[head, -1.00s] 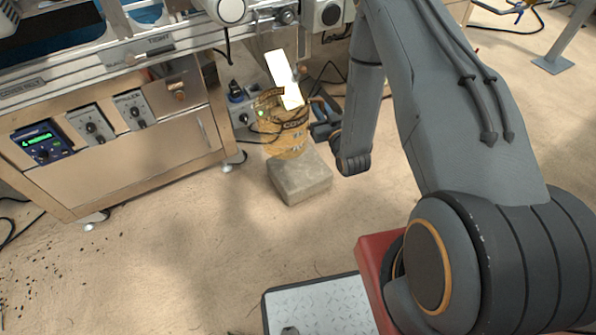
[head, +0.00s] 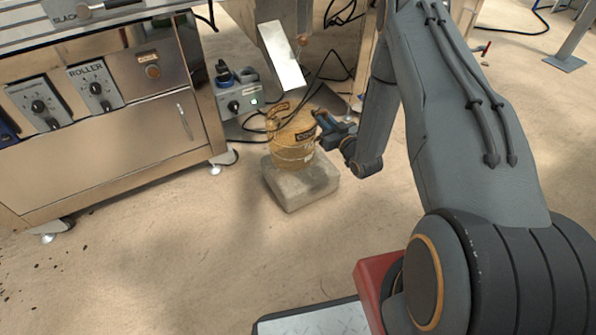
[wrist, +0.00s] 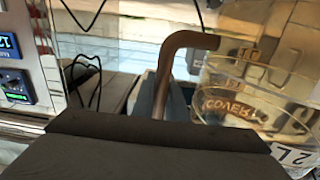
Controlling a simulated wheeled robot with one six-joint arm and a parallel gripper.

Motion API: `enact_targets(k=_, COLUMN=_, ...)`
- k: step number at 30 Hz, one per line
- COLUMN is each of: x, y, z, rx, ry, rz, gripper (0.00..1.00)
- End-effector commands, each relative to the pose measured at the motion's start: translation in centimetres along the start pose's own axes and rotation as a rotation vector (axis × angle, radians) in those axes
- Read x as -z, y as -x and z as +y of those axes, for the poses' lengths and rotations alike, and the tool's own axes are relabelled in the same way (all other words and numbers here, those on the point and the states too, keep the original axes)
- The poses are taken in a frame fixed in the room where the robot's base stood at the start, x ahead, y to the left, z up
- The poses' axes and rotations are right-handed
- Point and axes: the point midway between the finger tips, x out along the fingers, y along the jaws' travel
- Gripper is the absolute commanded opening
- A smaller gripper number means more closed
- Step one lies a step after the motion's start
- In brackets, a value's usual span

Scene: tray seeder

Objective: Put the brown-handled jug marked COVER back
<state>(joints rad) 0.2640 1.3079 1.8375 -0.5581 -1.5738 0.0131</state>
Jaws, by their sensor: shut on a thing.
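The see-through, amber-tinted jug marked COVER (head: 296,152) stands upright at the pale grey block, over its top. I cannot tell whether its base rests on the block or hangs just above it. My gripper (head: 322,122) is at the jug's right side, shut on its brown handle. In the wrist view the jug (wrist: 245,105) fills the right side, with the COVER label and a 2L mark showing. The bent brown handle (wrist: 180,48) runs down between my fingers (wrist: 162,95), and its lower part is hidden.
The grey block (head: 305,190) stands on the floor. A tilted white plate (head: 282,55) hangs above and behind the jug. The steel machine cabinet (head: 110,130) is at left. The floor in front is clear.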

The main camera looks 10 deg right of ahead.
Motion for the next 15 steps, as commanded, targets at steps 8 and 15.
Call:
enact_targets(k=8, x=-2.2, y=-4.4, z=4.0, rx=0.023, ry=0.005, rz=0.004, gripper=0.00)
enact_targets(k=15, x=-2.0, y=-5.9, z=5.7, rx=0.029, ry=0.007, rz=-0.001, gripper=0.00)
